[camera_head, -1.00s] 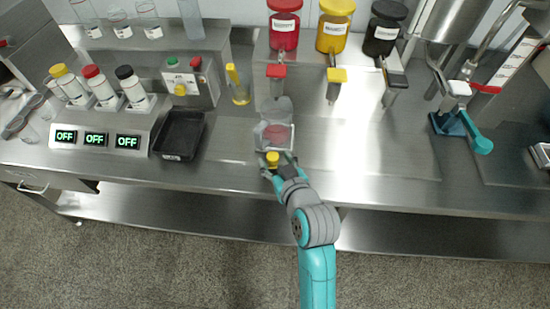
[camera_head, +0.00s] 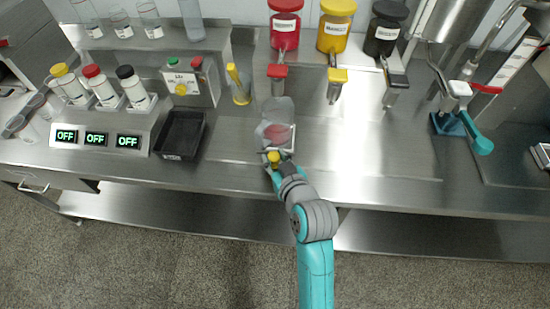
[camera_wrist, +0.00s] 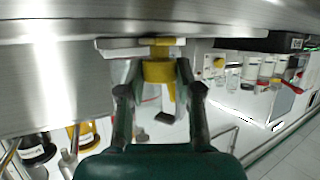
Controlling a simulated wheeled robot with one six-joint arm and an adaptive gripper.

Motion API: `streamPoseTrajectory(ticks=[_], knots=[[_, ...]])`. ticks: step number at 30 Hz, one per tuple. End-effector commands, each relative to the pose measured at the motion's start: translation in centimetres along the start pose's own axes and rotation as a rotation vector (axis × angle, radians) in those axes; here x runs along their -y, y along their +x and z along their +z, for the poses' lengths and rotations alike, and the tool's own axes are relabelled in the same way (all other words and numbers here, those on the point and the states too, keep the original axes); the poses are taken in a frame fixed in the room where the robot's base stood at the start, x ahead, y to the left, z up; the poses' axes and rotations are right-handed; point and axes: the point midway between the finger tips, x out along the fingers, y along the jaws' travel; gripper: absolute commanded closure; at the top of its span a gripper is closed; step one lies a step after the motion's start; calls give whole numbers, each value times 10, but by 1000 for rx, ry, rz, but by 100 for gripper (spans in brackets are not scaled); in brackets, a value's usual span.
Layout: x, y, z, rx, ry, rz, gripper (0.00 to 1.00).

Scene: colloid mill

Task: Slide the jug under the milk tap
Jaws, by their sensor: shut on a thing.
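A clear jug (camera_head: 277,112) with red contents stands on the steel worktop, below and in front of the red tap. My gripper (camera_head: 273,158) is at the jug's near side, with a yellow part between its fingers. In the wrist view my gripper (camera_wrist: 160,75) is shut on this yellow part (camera_wrist: 158,68), which looks like the jug's handle. My gripper hides some of the jug's near side. Three taps hang in a row behind: a red tap (camera_head: 277,71), a yellow tap (camera_head: 338,75) and a black tap (camera_head: 397,80). I cannot tell which is the milk tap.
A black tray (camera_head: 180,135) lies left of the jug. A yellow-marked cylinder (camera_head: 238,85) stands behind it to the left. A blue-handled device (camera_head: 460,125) stands at the right. The worktop (camera_head: 350,150) right of the jug is clear.

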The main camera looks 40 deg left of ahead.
Motion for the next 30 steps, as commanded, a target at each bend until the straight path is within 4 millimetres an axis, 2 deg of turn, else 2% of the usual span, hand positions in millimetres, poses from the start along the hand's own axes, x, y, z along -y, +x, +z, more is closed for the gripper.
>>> streamPoseTrajectory(ticks=[5,11,30], knots=[[-17,-8,4,1,2,5,100],[-55,-25,12,1,3,9,100],[-213,-99,45,1,2,8,100]])
